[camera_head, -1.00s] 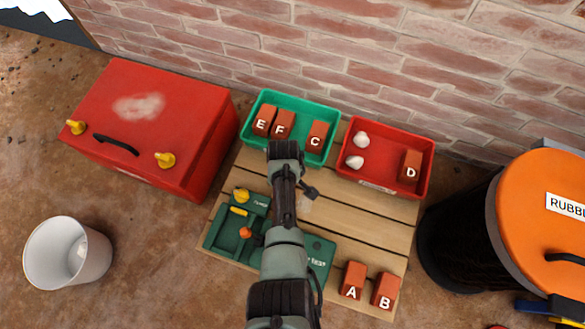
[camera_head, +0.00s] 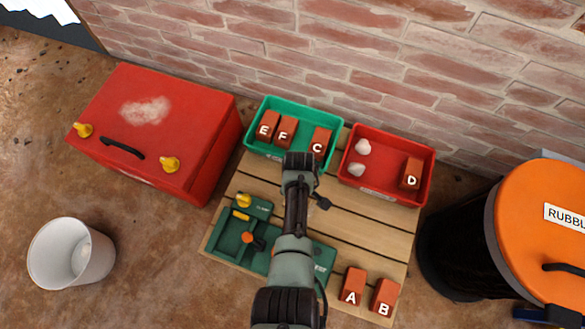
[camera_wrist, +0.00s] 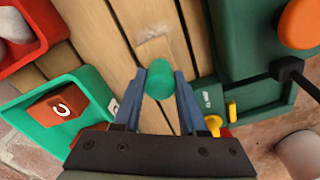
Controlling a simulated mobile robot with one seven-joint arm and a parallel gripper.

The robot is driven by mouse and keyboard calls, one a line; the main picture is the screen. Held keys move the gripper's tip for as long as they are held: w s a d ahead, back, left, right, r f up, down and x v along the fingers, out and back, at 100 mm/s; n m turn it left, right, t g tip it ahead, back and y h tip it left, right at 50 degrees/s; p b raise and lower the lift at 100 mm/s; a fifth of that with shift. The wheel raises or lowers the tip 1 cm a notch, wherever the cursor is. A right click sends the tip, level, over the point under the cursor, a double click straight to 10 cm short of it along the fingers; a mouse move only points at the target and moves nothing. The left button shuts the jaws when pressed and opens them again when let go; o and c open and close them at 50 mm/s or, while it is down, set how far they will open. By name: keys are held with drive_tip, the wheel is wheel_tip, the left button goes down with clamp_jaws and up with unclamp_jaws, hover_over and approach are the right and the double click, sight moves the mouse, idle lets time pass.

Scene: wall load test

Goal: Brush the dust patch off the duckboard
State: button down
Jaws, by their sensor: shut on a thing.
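The slatted wooden duckboard (camera_head: 365,230) lies on the ground by the wall. In the wrist view its planks (camera_wrist: 98,35) run below my gripper (camera_wrist: 160,78). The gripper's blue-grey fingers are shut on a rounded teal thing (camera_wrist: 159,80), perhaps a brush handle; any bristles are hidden. In the head view my arm hides the patch and the fingers.
The green tray (camera_head: 335,112) holds bricks E, F and C; the red tray (camera_head: 395,142) holds D and pale lumps. Bricks A (camera_head: 352,285) and B (camera_head: 385,297), and a dark green holder (camera_head: 228,235), sit on the board. A red box (camera_head: 150,125), white bucket (camera_head: 105,258) and orange-lidded bin (camera_head: 545,225) flank it.

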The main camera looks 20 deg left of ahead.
drive_tip(key=shift+d+f, duration=0.1)
drive_tip(key=shift+d, duration=1.15)
drive_tip(key=shift+d+p, duration=0.7)
drive_tip(key=shift+d, duration=2.45)
wheel_tip(320, 180, up, 6)
drive_tip(key=p, duration=0.6)
wheel_tip(320, 180, up, 3)
drive_tip(key=p, duration=0.3)
